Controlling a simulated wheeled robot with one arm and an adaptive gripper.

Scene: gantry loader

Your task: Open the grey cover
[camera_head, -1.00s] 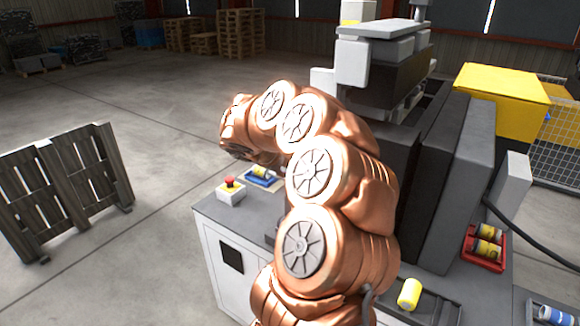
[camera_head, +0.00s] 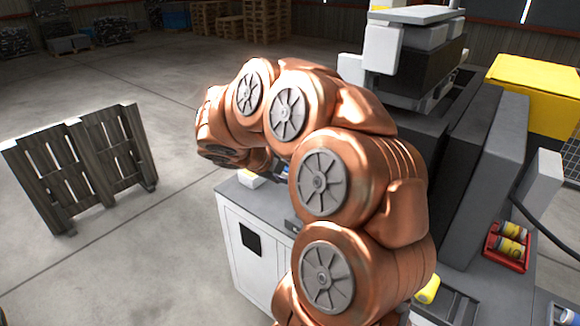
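The loader machine stands right of my arm. A large dark grey slanted panel (camera_head: 486,175) rises on its near side, and I cannot tell for sure whether this is the grey cover. Part of the machine's front and work area is hidden behind my copper-coloured arm. My arm rises from the lower middle and bends over to the left, above the grey counter top. My gripper is not visible; the arm's end links hide that area.
A pale button box (camera_head: 250,179) sits on the counter (camera_head: 238,198), partly behind my arm. A red tray (camera_head: 507,247) with yellow cylinders lies at right, and a yellow cylinder (camera_head: 428,289) beside my arm. A wooden pallet (camera_head: 80,165) stands at left on open floor.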

